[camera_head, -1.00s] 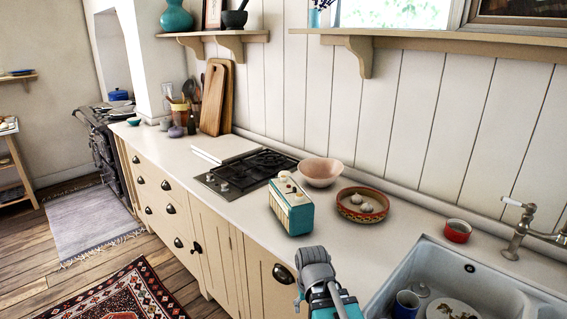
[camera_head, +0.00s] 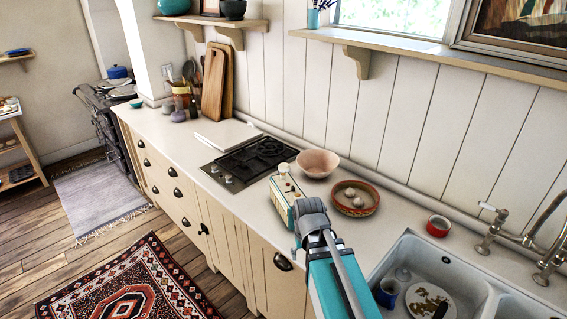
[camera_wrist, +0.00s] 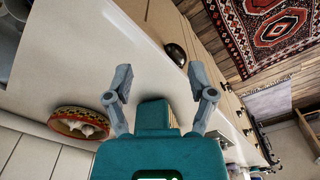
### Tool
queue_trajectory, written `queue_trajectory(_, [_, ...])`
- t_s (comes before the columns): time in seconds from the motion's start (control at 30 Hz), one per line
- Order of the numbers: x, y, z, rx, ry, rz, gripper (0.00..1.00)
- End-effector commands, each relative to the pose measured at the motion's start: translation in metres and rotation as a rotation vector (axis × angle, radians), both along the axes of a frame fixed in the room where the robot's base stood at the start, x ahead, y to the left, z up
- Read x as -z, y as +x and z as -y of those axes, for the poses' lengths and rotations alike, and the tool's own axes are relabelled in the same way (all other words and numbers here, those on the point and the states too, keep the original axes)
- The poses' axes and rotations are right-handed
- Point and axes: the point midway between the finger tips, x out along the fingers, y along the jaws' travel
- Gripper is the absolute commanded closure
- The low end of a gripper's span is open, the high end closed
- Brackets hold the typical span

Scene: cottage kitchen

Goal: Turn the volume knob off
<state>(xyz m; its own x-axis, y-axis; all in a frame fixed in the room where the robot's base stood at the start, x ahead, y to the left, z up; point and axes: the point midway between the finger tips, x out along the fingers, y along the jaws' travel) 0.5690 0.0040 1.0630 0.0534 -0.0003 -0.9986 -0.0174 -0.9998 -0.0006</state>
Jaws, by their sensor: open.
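The radio (camera_head: 285,196), a cream box with teal edges, stands upright on the counter between the cooktop and the patterned bowl. Small pale controls show on its top, but I cannot tell which is the volume knob. In the head view my gripper (camera_head: 309,214) overlaps the radio's right side; contact cannot be told. In the wrist view my gripper (camera_wrist: 158,82) has its two fingers spread with nothing held between the tips. A small tan surface shows between the fingers close to the palm; I cannot tell if it is part of the radio.
A patterned bowl (camera_head: 374,205) with white bulbs sits right of the radio, and a pink bowl (camera_head: 318,171) behind it. The cooktop (camera_head: 262,150) lies to the left. A red dish (camera_head: 438,228) and the sink (camera_head: 402,247) are to the right. Counter (camera_head: 244,197) in front is narrow.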

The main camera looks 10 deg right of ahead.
Motion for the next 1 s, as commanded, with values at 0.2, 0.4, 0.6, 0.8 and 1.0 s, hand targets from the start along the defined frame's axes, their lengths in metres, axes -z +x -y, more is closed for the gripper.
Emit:
queue_trajectory(0.2, [-0.053, 0.018, 0.000, 0.028, 0.000, 0.001, 0.28])
queue_trajectory(0.4, [-0.092, 0.047, 0.000, 0.085, 0.002, -0.001, 0.28])
queue_trajectory(0.6, [-0.128, 0.118, 0.000, 0.221, 0.004, -0.011, 0.28])
queue_trajectory(0.8, [-0.137, 0.199, 0.000, 0.402, 0.003, -0.030, 0.28])
queue_trajectory(1.0, [-0.139, 0.278, -0.001, 0.583, -0.001, -0.046, 0.28])
